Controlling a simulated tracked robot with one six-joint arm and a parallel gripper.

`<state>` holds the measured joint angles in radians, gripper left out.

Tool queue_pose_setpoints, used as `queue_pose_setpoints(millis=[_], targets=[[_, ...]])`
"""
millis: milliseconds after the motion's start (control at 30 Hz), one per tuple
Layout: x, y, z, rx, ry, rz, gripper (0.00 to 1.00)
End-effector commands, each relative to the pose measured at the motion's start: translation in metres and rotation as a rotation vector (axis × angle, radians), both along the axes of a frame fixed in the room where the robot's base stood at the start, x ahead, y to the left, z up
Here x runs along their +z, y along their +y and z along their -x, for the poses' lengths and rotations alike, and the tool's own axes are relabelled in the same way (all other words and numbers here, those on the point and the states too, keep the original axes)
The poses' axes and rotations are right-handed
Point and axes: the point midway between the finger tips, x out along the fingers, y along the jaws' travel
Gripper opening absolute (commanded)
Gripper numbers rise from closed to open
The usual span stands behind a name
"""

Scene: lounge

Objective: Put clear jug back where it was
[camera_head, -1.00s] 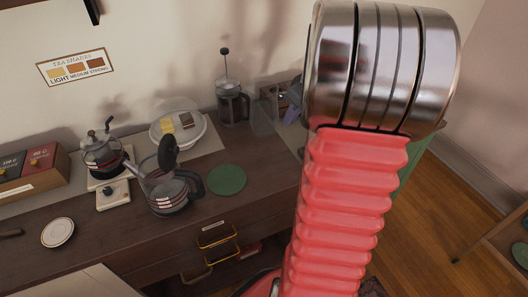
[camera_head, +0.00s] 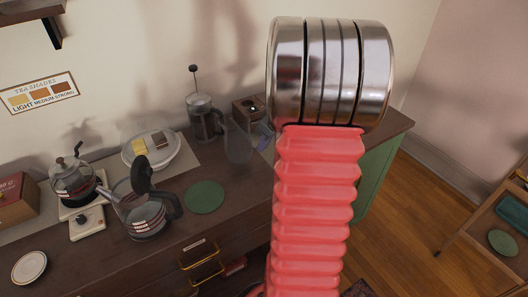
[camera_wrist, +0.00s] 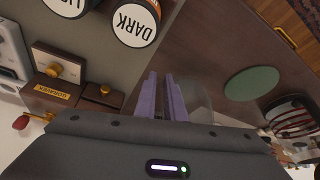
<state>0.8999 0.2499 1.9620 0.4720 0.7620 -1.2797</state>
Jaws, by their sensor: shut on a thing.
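The clear jug (camera_head: 238,143) is a see-through vessel at the right part of the dark sideboard, just right of the French press (camera_head: 204,118). In the wrist view the clear jug (camera_wrist: 200,97) shows faintly beside the purple fingers. My gripper (camera_head: 265,136) is mostly hidden behind my red arm; only a bit of purple finger shows right of the jug. In the wrist view my gripper (camera_wrist: 165,95) has its fingers close together, shut on the jug. I cannot tell whether the jug's base touches the sideboard.
A green round mat (camera_head: 205,197) lies on the sideboard, with a glass teapot (camera_head: 147,217) to its left. A plate (camera_head: 150,151) with sample tiles is behind. Jars with round labelled lids (camera_wrist: 135,20) stand near my gripper. A wooden shelf (camera_head: 495,232) is at the right.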

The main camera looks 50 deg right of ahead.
Motion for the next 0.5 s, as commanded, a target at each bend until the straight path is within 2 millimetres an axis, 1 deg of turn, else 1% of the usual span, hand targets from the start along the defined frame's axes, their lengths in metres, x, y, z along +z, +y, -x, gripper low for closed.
queue_pose_setpoints(millis=[133, 400, 500], targets=[[-0.003, 0.0, 0.0, -0.001, -0.001, 0.0, 0.0], [-0.033, 0.0, 0.0, -0.001, 0.0, 0.0, 0.0], [-0.037, 0.0, 0.0, -0.001, -0.001, 0.0, 0.0]])
